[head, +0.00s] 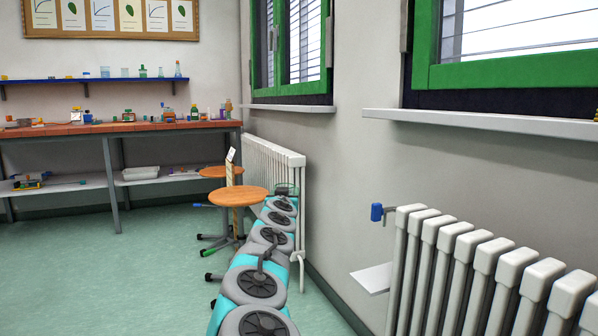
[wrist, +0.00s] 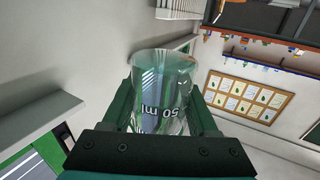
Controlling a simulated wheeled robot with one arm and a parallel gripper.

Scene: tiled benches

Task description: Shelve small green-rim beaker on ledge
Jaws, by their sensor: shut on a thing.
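My gripper (wrist: 163,108) is shut on a clear glass beaker (wrist: 165,82) marked "50 ml", with one dark green finger on each side of it. The label reads upside down in the wrist view. The rim colour is hard to make out there. In the head view my arm stretches away along the wall, and a small greenish outline of the beaker (head: 287,188) shows at its far end, near the radiator. A blue wall ledge (head: 40,81) holding several pieces of glassware is on the back wall, apart from the beaker.
A tiled bench (head: 60,130) with many small items stands below the blue ledge. Two round stools (head: 239,196) stand left of my arm. White radiators (head: 275,160) and pale window sills (head: 290,108) line the right wall. The floor (head: 110,270) at left is clear.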

